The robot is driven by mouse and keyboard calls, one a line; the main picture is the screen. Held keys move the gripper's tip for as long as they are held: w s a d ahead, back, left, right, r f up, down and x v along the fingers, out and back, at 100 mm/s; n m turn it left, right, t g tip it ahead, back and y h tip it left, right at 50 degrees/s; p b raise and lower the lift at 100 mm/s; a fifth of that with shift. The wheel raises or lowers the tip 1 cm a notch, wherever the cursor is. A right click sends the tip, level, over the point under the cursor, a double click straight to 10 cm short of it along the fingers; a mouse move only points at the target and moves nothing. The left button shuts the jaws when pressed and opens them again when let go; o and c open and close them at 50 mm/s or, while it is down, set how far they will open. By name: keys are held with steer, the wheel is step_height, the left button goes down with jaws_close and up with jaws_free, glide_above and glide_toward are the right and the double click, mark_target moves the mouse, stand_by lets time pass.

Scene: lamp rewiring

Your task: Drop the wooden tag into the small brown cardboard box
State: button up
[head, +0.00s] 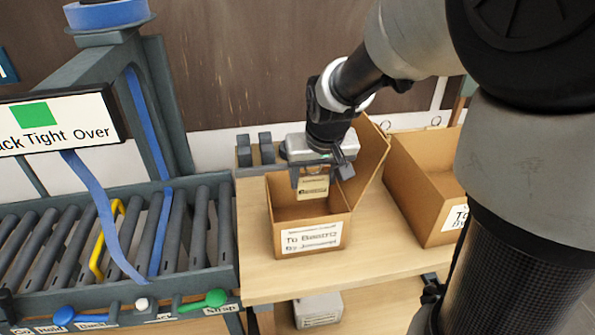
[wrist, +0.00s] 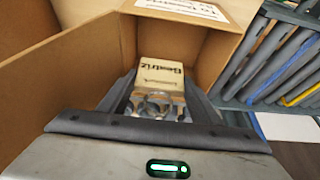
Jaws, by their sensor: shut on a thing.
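The wooden tag (head: 313,188) is a small pale rectangle with dark print. It hangs in my gripper (head: 320,172) over the open top of the small brown cardboard box (head: 285,203), close to its rim. In the wrist view the tag (wrist: 161,74) reads "Beatriz" and sits between the fingers of my gripper (wrist: 158,98), with the box walls (wrist: 62,80) around it. The box stands on the wooden table with a white label on its front and a flap raised at its right. The head view does not show clearly how deep the tag is.
A larger open cardboard box (head: 415,190) stands just right on the wooden table (head: 252,260). A roller conveyor (head: 110,235) with blue and yellow straps lies to the left. Small dark blocks (head: 266,148) stand behind the box. A pale box (head: 318,310) sits on the lower shelf.

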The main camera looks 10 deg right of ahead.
steer(key=shift+f, duration=0.35)
steer(key=o, duration=1.1)
steer(key=shift+r, duration=0.1)
